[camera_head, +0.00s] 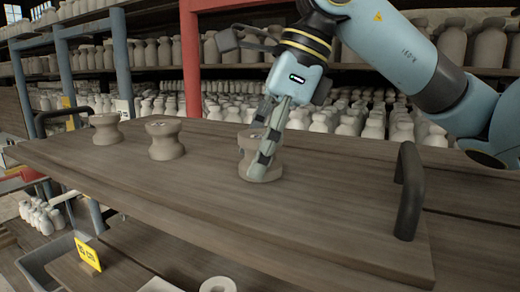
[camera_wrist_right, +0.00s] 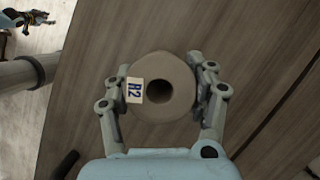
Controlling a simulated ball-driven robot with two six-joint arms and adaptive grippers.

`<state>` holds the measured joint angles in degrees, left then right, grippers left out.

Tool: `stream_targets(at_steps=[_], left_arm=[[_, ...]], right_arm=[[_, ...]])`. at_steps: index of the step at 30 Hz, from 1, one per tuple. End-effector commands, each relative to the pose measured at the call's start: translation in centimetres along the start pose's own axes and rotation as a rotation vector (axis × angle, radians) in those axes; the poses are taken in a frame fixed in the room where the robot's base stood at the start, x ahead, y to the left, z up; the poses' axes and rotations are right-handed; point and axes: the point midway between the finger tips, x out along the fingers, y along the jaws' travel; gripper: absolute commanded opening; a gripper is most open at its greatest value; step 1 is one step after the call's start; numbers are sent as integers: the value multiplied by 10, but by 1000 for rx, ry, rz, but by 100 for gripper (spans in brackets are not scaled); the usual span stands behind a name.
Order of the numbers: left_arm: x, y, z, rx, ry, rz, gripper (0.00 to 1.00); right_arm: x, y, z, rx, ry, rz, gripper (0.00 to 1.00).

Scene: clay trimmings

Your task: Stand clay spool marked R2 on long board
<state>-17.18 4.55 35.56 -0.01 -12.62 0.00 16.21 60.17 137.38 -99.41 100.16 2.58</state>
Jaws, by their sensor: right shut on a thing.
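The clay spool marked R2 (camera_head: 247,158) is upright at the right part of the long board (camera_head: 215,205), and its base appears to touch the wood. In the right wrist view, the spool (camera_wrist_right: 172,110) shows its round top, dark centre hole and white R2 tag. My right gripper (camera_head: 263,160) is shut on the spool from above, with one finger on each side (camera_wrist_right: 163,95). A small blue and dark part in the top left corner of the wrist view looks like my left gripper (camera_wrist_right: 32,18); its fingers are too small to read.
Two more clay spools stand on the board to the left, a near one (camera_head: 165,142) and a far one (camera_head: 105,130). Dark handles rise at the board's right end (camera_head: 411,190) and left end (camera_head: 62,112). Shelves of pots (camera_head: 385,118) stand behind. The board's front middle is clear.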

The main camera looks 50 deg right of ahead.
Motion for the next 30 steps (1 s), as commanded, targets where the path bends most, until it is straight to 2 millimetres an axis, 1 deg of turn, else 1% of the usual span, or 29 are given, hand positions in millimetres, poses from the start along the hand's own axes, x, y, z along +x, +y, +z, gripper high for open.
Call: stream_targets(at_steps=[5,6,9,11,19,22,23,26,30], left_arm=[[5,0,1,0,0,0,40],[4,0,0,0,0,0,40],[3,0,0,0,0,0,40],[3,0,0,0,0,0,40],[3,0,0,0,0,0,40],[-2,0,0,0,0,0,40],[0,0,0,0,0,0,40],[4,0,1,0,-1,0,40],[11,1,2,0,-1,0,40]], right_arm=[[4,0,-2,0,-1,-1,14],[3,0,-1,0,0,0,61],[2,0,-1,0,0,0,74],[2,0,-1,0,0,0,81],[1,0,-1,0,1,0,81],[-3,0,1,0,1,-1,81],[-4,-1,0,-1,2,-4,81],[-15,-2,-1,-3,3,-7,81],[-38,-2,-1,-1,4,-10,81]])
